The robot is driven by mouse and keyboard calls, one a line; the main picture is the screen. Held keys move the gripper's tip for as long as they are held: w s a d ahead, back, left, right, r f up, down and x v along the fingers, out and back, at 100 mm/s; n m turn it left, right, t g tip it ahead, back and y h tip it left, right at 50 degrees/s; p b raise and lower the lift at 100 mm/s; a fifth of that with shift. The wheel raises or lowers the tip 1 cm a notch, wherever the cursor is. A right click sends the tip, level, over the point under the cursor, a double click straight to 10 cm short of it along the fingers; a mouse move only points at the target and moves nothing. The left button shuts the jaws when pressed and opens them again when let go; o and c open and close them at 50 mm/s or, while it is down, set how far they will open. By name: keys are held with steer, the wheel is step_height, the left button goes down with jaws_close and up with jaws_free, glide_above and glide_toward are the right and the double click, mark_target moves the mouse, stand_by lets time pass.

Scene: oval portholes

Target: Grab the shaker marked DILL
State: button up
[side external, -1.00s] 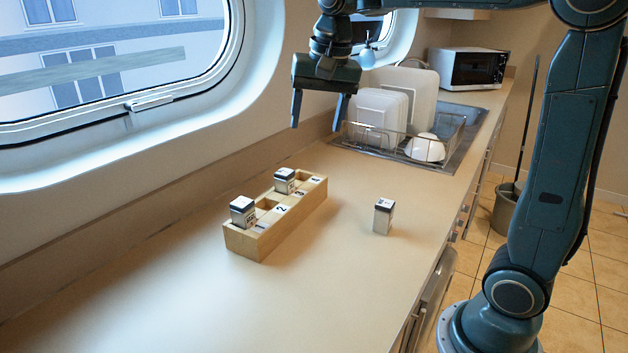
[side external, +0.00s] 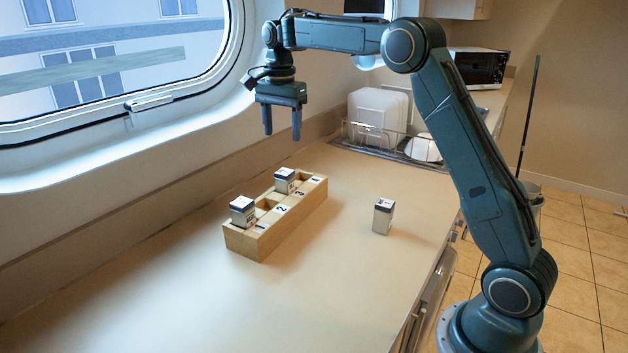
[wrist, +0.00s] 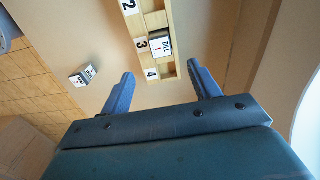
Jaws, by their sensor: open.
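A white shaker with a dark top (side external: 285,181) stands in the wooden rack (side external: 292,216), in the compartment by number 3. In the wrist view, the label on this shaker (wrist: 160,47) appears to read DILL. A second shaker (side external: 242,211) stands in the compartment by number 1; its label is too small to read. A third shaker (side external: 383,216) stands alone on the counter, right of the rack. My gripper (side external: 282,137) is open and empty, pointing down, well above the rack's far part. In the wrist view, the DILL shaker lies ahead between my fingers (wrist: 160,72).
The window wall (side external: 130,190) runs along the left of the counter. A dish rack with white plates (side external: 375,118) and a bowl (side external: 424,148) stands behind, with a microwave (side external: 478,68) beyond. The front of the counter (side external: 310,300) is clear.

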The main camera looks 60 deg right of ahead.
mark_target(284, 172)
steer(key=shift+f, duration=4.35)
steer(key=shift+d+f, duration=0.1)
steer(key=shift+f, duration=2.5)
steer(key=c, duration=1.1)
steer(key=shift+r, duration=0.2)
step_height(284, 172, up, 20)
steer(key=shift+f, duration=0.15)
